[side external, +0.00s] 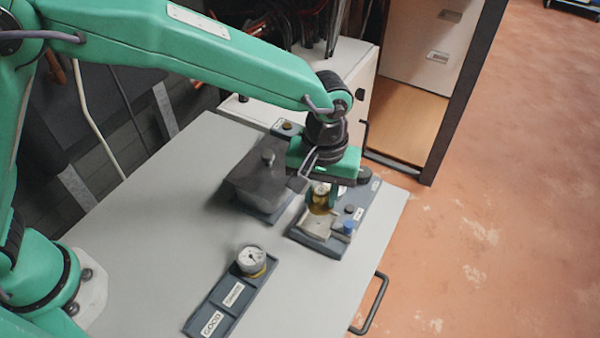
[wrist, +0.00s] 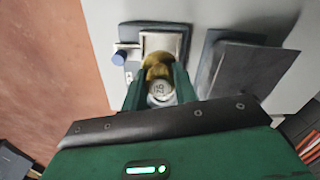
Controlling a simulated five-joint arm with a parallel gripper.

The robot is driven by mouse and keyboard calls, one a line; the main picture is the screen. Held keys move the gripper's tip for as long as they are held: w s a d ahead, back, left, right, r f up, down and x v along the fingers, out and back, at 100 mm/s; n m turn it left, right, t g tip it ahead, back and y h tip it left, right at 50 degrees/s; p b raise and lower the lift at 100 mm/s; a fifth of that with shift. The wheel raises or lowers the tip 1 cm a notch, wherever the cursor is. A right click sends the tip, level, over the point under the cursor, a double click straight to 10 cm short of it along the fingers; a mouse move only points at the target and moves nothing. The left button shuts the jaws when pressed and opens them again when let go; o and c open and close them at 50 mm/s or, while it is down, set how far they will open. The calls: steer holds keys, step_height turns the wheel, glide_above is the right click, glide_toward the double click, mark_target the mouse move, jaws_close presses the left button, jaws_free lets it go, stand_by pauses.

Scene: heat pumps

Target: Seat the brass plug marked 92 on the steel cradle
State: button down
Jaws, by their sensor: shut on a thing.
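The brass plug (side external: 320,208) is a short golden piece with a pale marked top. In the wrist view the plug (wrist: 158,72) sits between the green fingers, its number facing the camera and small to read. My gripper (side external: 321,199) points down and is shut on it; the gripper also shows in the wrist view (wrist: 160,85). The steel cradle (side external: 317,226) is a pale metal block on a dark base, right below the plug. Its bright edge also shows in the wrist view (wrist: 146,42). I cannot tell whether the plug touches the cradle.
A blue knob (side external: 348,227) stands beside the cradle. A dark lidded box (side external: 262,185) is close on the left. The grey tabletop (side external: 165,210) is clear at left.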

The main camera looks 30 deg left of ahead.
mark_target(322, 206)
steer(key=shift+f, duration=1.8)
steer(key=shift+f, duration=0.85)
stand_by(1.3)
steer(key=c, duration=1.2)
jaws_free()
steer(key=shift+o, duration=0.9)
steer(key=shift+d, duration=0.15)
steer(key=shift+r, duration=0.2)
steer(key=shift+d+r, duration=0.1)
steer(key=shift+r, duration=0.1)
steer(key=r, duration=0.7)
steer(key=shift+a, duration=0.3)
